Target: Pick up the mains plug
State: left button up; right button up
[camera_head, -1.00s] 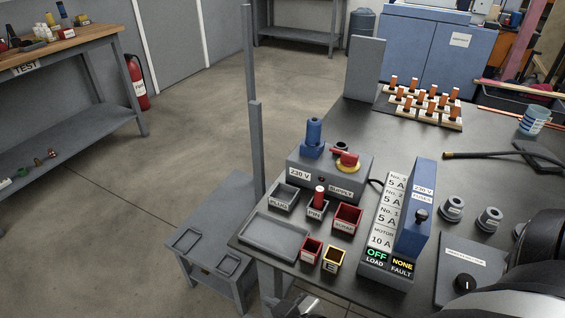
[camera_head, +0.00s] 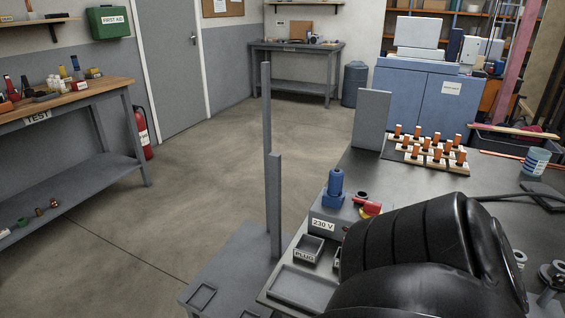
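A blue upright plug-like body (camera_head: 335,183), which looks like the mains plug, stands in a blue socket base (camera_head: 334,209) on the grey supply box (camera_head: 311,222) labelled 230 V. Its upper part is in clear view. No gripper is seen touching it. A large black link of my arm crosses the lower middle and right of the view, in front of the bench. Neither of my grippers can be made out. The right part of the supply box is hidden behind the arm.
A red-handled switch (camera_head: 367,207) sits beside the plug. The tray marked PLUG (camera_head: 308,251) and a flat grey tray (camera_head: 300,289) lie in front. Orange-topped pieces (camera_head: 434,150) stand behind. A grey post (camera_head: 274,205) rises left of the bench. My arm hides the fuse panel.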

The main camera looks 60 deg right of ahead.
aim_at(337, 175)
jog(key=z, duration=0.3)
jog(key=i, duration=0.95)
jog(key=z, duration=1.3)
jog(key=i, duration=0.4)
jog(key=z, duration=0.35)
